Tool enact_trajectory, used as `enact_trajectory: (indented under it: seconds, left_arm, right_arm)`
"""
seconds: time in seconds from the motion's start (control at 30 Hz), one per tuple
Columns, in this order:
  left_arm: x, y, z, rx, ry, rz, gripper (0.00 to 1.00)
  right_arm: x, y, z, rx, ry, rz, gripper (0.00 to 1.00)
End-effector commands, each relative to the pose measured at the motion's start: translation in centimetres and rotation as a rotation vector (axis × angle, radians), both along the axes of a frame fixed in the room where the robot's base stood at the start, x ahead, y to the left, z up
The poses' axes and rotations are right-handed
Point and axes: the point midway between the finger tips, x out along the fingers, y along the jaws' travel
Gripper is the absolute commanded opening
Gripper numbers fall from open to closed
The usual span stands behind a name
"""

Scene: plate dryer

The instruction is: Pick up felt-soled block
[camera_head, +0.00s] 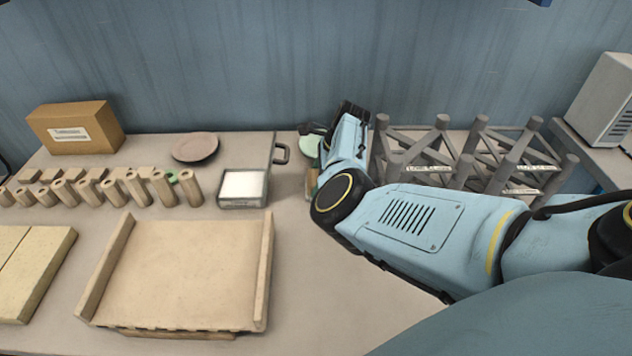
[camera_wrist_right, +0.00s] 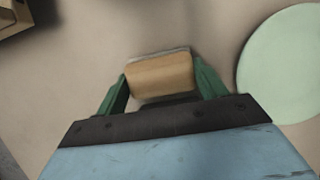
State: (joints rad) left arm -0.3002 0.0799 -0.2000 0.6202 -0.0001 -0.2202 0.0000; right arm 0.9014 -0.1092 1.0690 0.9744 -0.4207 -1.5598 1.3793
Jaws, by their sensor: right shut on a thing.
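The felt-soled block (camera_wrist_right: 160,76) is a small tan wooden block with a grey layer showing along its edge. In the right wrist view it sits between the green fingers of my right gripper (camera_wrist_right: 162,82), which is shut on it. I cannot tell whether the block touches the table or is lifted clear. In the head view a bit of the block (camera_head: 311,184) shows beside my right arm, which hides most of it. My left gripper is not in view.
A pale green plate (camera_wrist_right: 290,65) lies right of the block in the wrist view. In the head view, grey racks (camera_head: 440,150) stand right of my wrist. A white-topped box (camera_head: 243,186), a wooden tray (camera_head: 185,270) and several wooden cylinders (camera_head: 115,190) lie to the left.

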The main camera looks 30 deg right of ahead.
Motion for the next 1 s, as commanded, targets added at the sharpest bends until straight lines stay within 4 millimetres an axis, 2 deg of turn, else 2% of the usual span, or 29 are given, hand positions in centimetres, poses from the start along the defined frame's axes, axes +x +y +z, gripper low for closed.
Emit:
enact_trajectory:
  seconds: [0.13, 0.23, 0.7, 0.8, 1.0]
  left_arm:
    - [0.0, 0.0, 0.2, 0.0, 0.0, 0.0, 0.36]
    - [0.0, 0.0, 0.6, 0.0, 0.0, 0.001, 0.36]
    - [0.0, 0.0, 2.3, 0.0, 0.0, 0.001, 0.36]
    - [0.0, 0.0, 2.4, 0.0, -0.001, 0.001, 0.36]
    - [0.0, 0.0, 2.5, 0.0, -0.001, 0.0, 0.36]
  right_arm:
    - [0.0, 0.0, 0.7, 0.0, -0.001, 0.0, 0.47]
    - [0.1, 0.0, 2.1, -0.002, -0.003, -0.001, 0.47]
    - [0.1, 0.0, 14.1, -0.001, -0.004, 0.0, 0.47]
    - [0.1, 0.0, 15.9, -0.001, -0.004, 0.001, 0.47]
    - [0.1, 0.0, 17.8, -0.001, -0.002, 0.0, 0.47]
